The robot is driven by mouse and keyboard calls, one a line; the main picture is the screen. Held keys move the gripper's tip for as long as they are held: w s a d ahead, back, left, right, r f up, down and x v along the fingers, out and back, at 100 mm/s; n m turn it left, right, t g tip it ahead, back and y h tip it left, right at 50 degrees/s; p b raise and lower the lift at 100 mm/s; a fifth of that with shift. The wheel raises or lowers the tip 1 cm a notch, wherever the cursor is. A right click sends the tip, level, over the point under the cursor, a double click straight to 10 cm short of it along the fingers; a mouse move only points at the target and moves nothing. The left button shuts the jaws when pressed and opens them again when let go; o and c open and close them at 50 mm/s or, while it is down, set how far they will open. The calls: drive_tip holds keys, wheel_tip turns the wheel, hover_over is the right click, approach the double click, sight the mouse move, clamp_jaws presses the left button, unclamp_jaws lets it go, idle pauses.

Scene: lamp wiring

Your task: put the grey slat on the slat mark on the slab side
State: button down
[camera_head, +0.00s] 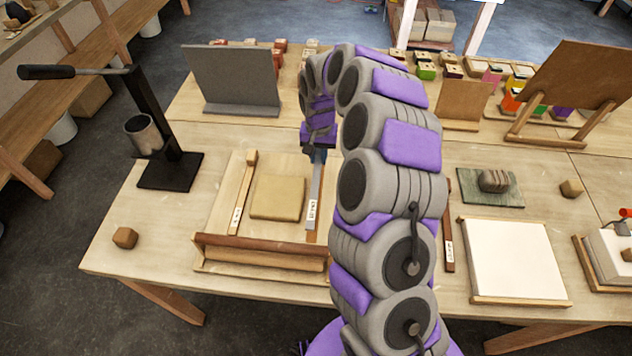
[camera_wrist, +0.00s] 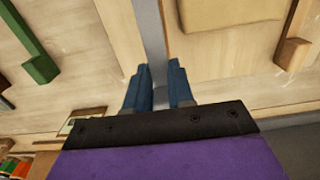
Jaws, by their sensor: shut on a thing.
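The grey slat (camera_head: 315,186) lies along the right side of the tan slab (camera_head: 278,197), lengthwise to the slab edge, with a white label near its front end. In the wrist view the grey slat (camera_wrist: 150,30) runs out from between my blue fingers, with a gap of board to the slab (camera_wrist: 230,12). My gripper (camera_head: 318,154) is shut on the slat's far end; it also shows in the wrist view (camera_wrist: 160,82). A brown strip shows by the slat's front end. I cannot tell whether the slat touches the board, and I cannot make out the mark.
A tan slat (camera_head: 243,190) lies left of the slab. A brown bar (camera_head: 260,245) crosses the board's front. A black press (camera_head: 155,140) stands left, a grey panel (camera_head: 235,78) behind. My arm hides the table right of the board; a white-topped board (camera_head: 513,258) lies beyond.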

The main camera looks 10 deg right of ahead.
sight(319, 172)
wheel_tip(319, 172, down, 8)
drive_tip(key=shift+r+b, duration=0.1)
drive_tip(key=shift+b, duration=0.5)
drive_tip(key=c, duration=1)
unclamp_jaws()
